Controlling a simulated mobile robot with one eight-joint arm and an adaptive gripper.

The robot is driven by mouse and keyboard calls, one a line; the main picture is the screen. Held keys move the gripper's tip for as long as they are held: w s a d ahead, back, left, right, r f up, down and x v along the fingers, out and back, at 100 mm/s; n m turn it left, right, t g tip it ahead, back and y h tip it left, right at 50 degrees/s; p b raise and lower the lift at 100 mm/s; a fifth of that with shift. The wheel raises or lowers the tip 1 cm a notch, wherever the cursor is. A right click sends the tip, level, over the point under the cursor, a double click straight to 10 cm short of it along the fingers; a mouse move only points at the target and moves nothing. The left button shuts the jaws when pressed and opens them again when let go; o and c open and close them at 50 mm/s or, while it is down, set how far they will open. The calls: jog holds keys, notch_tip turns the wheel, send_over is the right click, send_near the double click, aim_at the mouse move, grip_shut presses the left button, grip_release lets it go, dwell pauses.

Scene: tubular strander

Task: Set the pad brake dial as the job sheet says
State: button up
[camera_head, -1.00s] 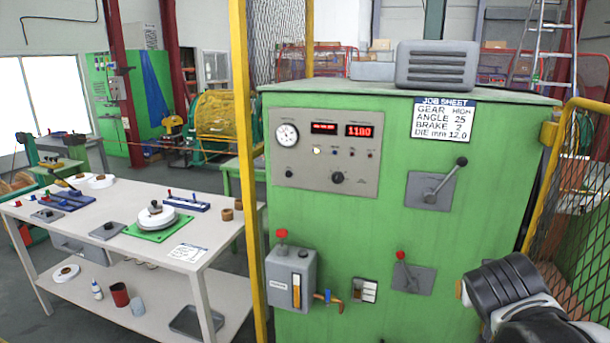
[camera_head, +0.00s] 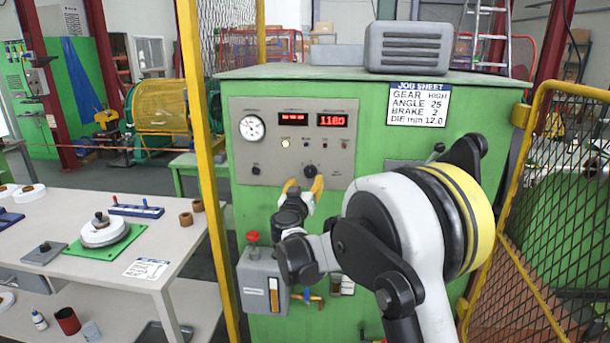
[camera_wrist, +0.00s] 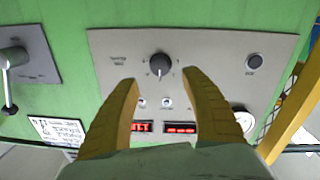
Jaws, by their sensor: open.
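The green cabinet's grey control panel (camera_head: 275,148) has a black dial (camera_head: 310,171) at its lower right. The wrist view, turned upside down, shows the dial (camera_wrist: 160,65) with marks around it, too small to read. I cannot read which dial is labelled pad brake. My gripper (camera_head: 303,186) is open and empty, its yellow fingers just below the dial in the head view. In the wrist view the fingertips of my gripper (camera_wrist: 160,80) stand either side of the dial, apart from it. The job sheet (camera_head: 418,105) reads gear HIGH, angle 25, brake 2, die 12.0 mm.
A smaller black knob (camera_head: 255,170) and a round gauge (camera_head: 252,127) are on the panel's left. Below hangs a grey box with a red knob (camera_head: 252,236). A yellow post (camera_head: 200,150) stands left and a yellow mesh guard (camera_head: 545,210) right.

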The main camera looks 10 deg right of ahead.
aim_at(309, 173)
jog(key=b+x, duration=0.1)
jog(key=x, duration=0.6)
jog(key=shift+w, duration=0.3)
grip_shut()
